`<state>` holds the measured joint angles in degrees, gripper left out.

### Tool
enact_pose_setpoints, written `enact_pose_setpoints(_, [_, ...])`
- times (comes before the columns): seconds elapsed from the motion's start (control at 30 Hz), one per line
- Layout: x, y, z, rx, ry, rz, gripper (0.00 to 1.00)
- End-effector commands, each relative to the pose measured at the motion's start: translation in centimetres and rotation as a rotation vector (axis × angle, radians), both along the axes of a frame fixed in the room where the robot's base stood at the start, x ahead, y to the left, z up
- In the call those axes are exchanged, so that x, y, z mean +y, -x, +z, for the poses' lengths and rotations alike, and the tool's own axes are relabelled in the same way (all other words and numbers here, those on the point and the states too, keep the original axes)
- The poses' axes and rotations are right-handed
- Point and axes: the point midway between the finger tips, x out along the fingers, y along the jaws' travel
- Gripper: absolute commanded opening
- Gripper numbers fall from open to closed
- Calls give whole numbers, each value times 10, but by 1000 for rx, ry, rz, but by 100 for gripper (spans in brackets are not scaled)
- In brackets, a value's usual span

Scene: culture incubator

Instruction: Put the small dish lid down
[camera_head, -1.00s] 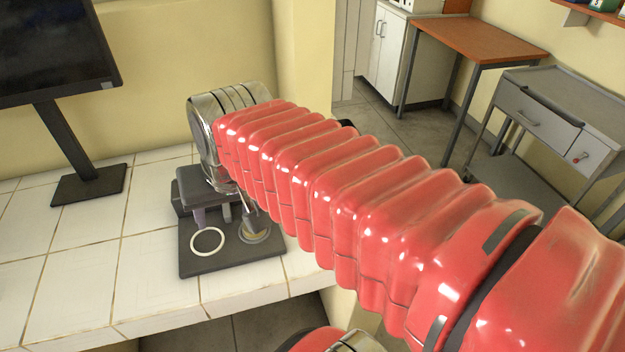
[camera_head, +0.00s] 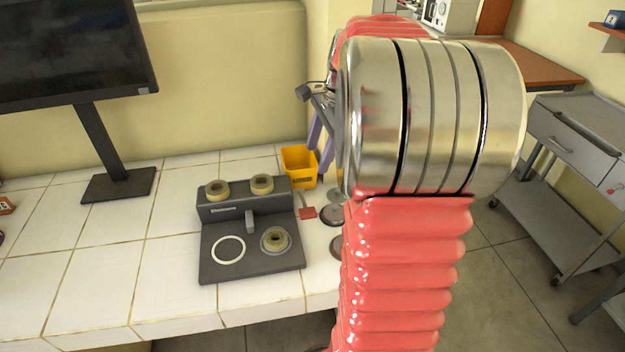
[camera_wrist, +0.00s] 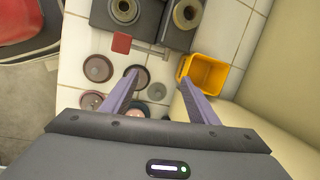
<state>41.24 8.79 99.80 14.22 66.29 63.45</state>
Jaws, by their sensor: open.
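Several small round dishes or lids lie on the white tiled bench. In the wrist view there is a brown one (camera_wrist: 98,68), a dark one (camera_wrist: 137,75) and a pale grey disc (camera_wrist: 156,91). I cannot tell for sure which is the small dish lid. My gripper (camera_wrist: 158,79) is open, its two purple fingers spread above the bench with the grey disc showing between them. Nothing is seen held. In the head view its purple fingers (camera_head: 318,135) show partly behind my wrist, above the back of the bench. Some discs are partly hidden by my arm.
A dark device (camera_head: 222,268) with a white ring and several tan rings stands left of the discs. A yellow bin (camera_head: 299,168) stands behind it, close to my gripper. A red square (camera_head: 307,213) lies beside it. A monitor (camera_head: 75,50) stands left.

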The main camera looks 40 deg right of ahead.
Motion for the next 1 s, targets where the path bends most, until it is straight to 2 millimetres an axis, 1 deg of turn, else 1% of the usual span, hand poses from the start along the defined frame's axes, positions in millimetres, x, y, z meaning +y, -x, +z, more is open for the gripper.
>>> enact_pose_setpoints(0.03, [-19, 1, -8, 11, -28, -72, 54])
enact_pose_setpoints(0.2, [-74, 6, -30, 44, -120, -307, 54])
enact_pose_setpoints(0.3, [-99, 10, -41, 57, -163, -418, 54])
enact_pose_setpoints(0.4, [-115, 14, -47, 65, -190, -485, 54])
enact_pose_setpoints(0.53, [-122, 16, -51, 71, -205, -521, 54])
enact_pose_setpoints(0.87, [-122, 16, -52, 71, -205, -521, 54])
enact_pose_setpoints(1.0, [-120, 14, -62, 71, -205, -521, 54])
